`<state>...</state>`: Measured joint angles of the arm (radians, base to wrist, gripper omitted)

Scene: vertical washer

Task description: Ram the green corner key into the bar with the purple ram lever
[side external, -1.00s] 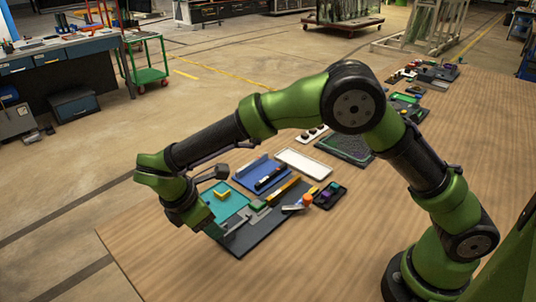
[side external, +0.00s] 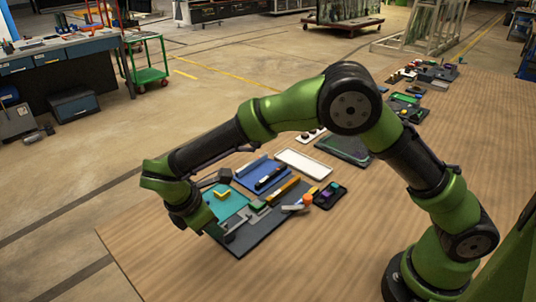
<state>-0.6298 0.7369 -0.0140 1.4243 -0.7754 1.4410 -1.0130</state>
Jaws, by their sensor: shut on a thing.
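My gripper (side external: 221,234) points down at the near left end of the dark grey base plate (side external: 254,240). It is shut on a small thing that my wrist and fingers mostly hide. I cannot make out its colour or tell if it is the purple ram lever. A small green block (side external: 258,204), perhaps the corner key, sits on the plate to the right of my gripper. A grey bar-like part (side external: 241,218) lies between them. I cannot tell if the green block is in the bar or only against it.
A teal tray (side external: 236,199) with a yellow L-shaped piece (side external: 222,194) lies behind the plate. A yellow-orange bar (side external: 284,189), an orange-capped tool (side external: 305,201) and a dark tray (side external: 330,196) of coloured parts are to the right. The near left table is clear.

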